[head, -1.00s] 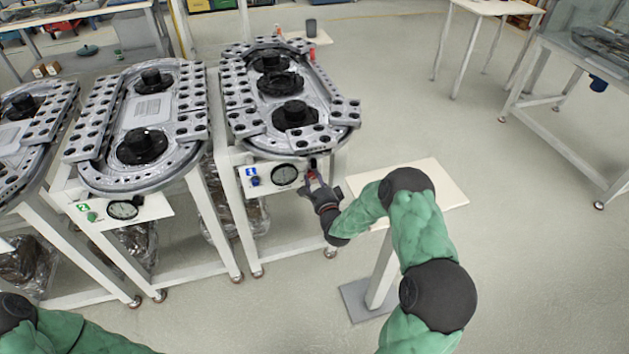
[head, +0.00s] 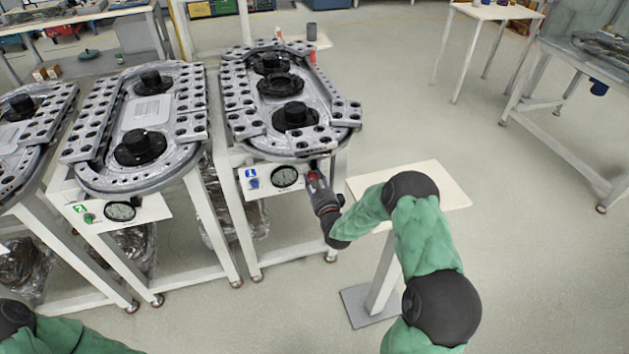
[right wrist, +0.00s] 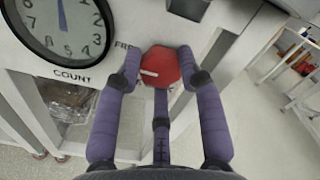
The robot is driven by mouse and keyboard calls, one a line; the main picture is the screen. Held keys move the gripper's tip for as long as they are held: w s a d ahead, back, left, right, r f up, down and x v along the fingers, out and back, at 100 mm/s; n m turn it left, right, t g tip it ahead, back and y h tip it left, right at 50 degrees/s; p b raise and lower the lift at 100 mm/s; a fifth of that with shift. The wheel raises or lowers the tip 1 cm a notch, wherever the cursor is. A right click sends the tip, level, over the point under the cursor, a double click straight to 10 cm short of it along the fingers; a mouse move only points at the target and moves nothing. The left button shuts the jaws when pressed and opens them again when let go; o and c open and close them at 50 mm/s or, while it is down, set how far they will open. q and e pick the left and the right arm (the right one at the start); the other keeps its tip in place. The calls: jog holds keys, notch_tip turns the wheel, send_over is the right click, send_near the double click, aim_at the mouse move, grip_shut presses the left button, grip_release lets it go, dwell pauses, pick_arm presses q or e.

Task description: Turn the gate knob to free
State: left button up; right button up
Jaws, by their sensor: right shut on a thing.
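The gate knob is a red round knob (right wrist: 160,67) with a pale mark on its face, on the white front panel (right wrist: 55,82) of the station labelled 1. In the right wrist view it sits between the fingers of my right gripper (right wrist: 160,75), which are shut on it from both sides. The pale mark points to the left, toward lettering that begins "FRE" and is partly covered by a finger. In the head view my right gripper (head: 316,183) reaches the panel's right end and hides most of the knob. My left gripper is out of the picture; only my left arm shows.
A dial gauge (head: 285,176) marked "COUNT" is left of the knob, with a blue label (head: 252,178) beside it. The ring track (head: 285,100) lies above the panel. A small white table (head: 425,185) stands close on the right. Open floor lies beyond.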

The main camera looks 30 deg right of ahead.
jog(key=shift+d, duration=0.35)
jog(key=o, duration=1.1)
jog(key=shift+o, duration=0.2)
jog(key=shift+d+f, duration=0.1)
jog(key=shift+s+a, duration=0.1)
jog(key=shift+a, duration=0.1)
jog(key=v, duration=1.2)
